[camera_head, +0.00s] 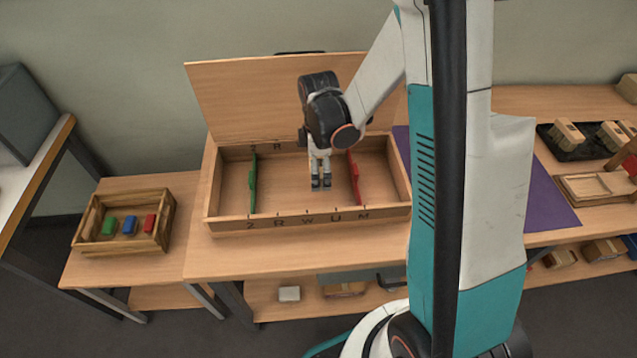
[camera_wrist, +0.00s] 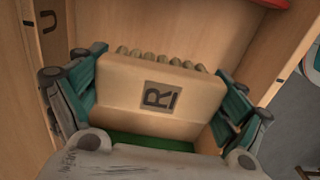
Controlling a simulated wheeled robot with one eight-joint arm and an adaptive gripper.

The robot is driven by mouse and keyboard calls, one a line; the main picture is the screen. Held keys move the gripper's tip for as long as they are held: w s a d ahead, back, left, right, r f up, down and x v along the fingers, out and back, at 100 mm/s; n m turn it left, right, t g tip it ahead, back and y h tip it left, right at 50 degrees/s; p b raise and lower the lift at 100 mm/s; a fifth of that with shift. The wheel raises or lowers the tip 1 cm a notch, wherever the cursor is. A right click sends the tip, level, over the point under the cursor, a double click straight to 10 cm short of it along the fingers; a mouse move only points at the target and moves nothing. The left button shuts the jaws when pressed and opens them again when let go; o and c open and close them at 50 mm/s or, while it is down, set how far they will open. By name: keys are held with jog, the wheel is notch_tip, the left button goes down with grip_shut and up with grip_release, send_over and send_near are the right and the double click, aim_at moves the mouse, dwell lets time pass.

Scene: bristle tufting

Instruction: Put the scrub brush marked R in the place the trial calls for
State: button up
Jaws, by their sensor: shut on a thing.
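My gripper (camera_head: 321,182) hangs over the middle of the open wooden box (camera_head: 300,222), between a green divider (camera_head: 252,186) and a red divider (camera_head: 353,178). In the wrist view my gripper's fingers press on both ends of a pale wooden scrub brush (camera_wrist: 190,104). The brush has a dark underlined R label and a row of tan tufts along its upper edge. The brush is not clearly visible in the head view, and whether it touches the box floor cannot be told. The box's front wall carries the letters 2, R, W, U, M.
A small wooden tray (camera_head: 82,230) with green (camera_head: 108,226), blue (camera_head: 130,225) and red (camera_head: 149,223) pieces stands at left. The box's raised lid (camera_head: 240,95) stands behind. A purple mat (camera_head: 548,195) and a dark tray of brushes (camera_head: 567,154) lie at right.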

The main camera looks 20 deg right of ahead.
jog(key=shift+f+b, duration=0.75)
jog(key=shift+f, duration=1.6)
jog(key=shift+f, duration=0.2)
jog(key=o, duration=1)
jog(key=shift+c, duration=0.2)
jog(key=shift+r, duration=0.1)
